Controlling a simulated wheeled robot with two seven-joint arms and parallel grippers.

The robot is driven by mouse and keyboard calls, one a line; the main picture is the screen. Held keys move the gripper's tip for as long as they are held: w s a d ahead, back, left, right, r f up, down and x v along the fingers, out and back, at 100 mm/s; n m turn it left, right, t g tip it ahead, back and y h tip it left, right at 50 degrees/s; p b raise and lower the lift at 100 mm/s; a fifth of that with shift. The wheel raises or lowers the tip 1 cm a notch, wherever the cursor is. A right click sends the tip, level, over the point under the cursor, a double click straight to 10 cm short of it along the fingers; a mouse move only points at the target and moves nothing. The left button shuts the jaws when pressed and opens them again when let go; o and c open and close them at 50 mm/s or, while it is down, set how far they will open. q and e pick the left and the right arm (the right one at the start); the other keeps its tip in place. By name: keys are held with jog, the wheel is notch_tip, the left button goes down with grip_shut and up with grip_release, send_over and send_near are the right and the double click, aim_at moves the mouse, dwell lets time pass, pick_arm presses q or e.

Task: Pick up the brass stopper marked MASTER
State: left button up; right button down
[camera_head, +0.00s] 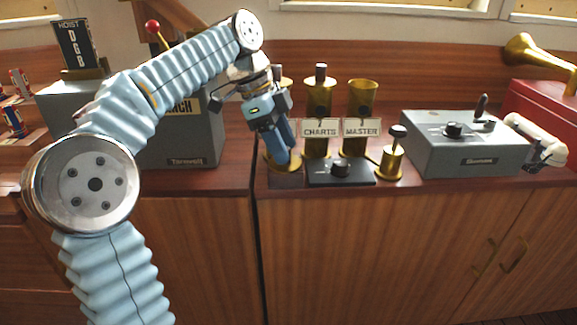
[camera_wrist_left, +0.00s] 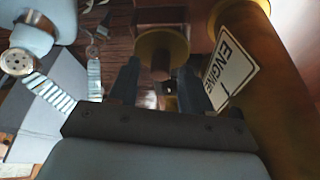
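My left gripper (camera_head: 281,140) points down over the left end of the right counter, above a round brass piece (camera_head: 283,167) on a small grey block. In the left wrist view its two dark fingers (camera_wrist_left: 158,86) stand apart, flanking a brass disc with a short stem (camera_wrist_left: 158,48); no contact is clear. No mark on this piece can be read. The MASTER plate (camera_head: 362,128) is on a brass tube (camera_head: 362,92) whose top looks open. A brass cylinder with a black knob (camera_head: 392,158) stands to its right, with no readable mark. My right gripper is not in view.
The CHARTS tube (camera_head: 318,92) stands beside the MASTER tube. A tube with an ENGINE plate (camera_wrist_left: 231,72) rises close beside my left gripper. A dark panel with a knob (camera_head: 340,171) lies in front. Grey consoles (camera_head: 465,145) stand right and left; a brass horn (camera_head: 535,50) is far right.

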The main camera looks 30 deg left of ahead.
pick_arm(q)
grip_shut()
jog(key=shift+r, duration=0.15)
